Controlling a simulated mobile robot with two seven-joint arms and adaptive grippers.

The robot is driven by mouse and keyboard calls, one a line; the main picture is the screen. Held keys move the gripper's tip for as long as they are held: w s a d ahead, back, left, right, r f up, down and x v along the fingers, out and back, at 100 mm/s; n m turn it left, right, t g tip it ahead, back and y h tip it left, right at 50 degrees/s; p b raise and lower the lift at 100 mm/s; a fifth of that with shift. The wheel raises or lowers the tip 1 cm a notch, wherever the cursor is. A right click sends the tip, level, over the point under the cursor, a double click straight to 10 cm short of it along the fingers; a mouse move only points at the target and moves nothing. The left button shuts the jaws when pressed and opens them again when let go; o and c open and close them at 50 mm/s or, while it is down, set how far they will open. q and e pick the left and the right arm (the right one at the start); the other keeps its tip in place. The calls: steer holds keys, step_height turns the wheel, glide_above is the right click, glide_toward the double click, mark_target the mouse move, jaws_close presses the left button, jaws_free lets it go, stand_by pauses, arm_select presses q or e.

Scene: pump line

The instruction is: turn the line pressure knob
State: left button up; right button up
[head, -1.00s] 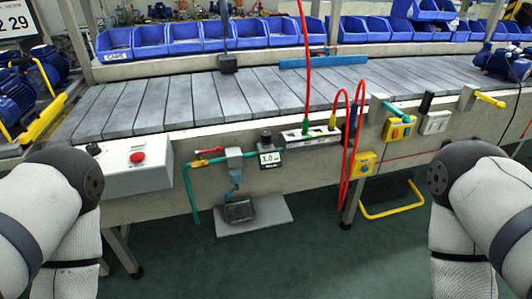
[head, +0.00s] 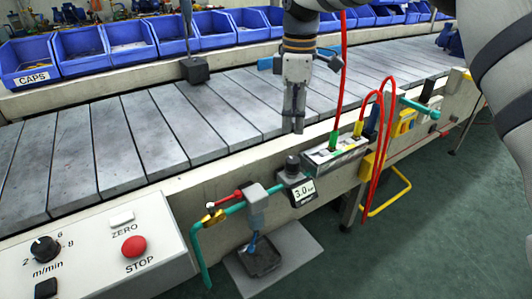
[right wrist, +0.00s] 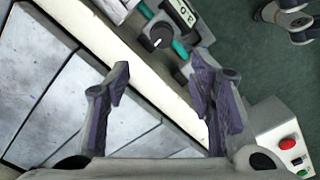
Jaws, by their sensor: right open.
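The line pressure knob (head: 292,165) is a small black knob on top of the pressure regulator at the conveyor's front edge. A display (head: 303,192) below it reads 3.0. In the right wrist view the knob (right wrist: 160,35) shows near the top centre, ahead of the fingers. My right gripper (head: 292,128) hangs over the conveyor's front edge, above and apart from the knob, fingers pointing down. The right wrist view shows its jaws (right wrist: 160,85) open and empty. My left gripper is not in view.
A teal pipe (head: 197,255) with a red-handled valve (head: 226,200) stands left of the regulator. A socket strip (head: 335,154) with upright red hoses (head: 379,150) is close on the right. A control box (head: 100,255) with a red stop button (head: 134,247) is at lower left.

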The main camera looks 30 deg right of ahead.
mark_target(293, 160)
steer(key=f, duration=1.1)
steer(key=shift+s+d+f, duration=0.15)
steer(key=shift+s+f, duration=0.15)
steer(key=c, duration=1.2)
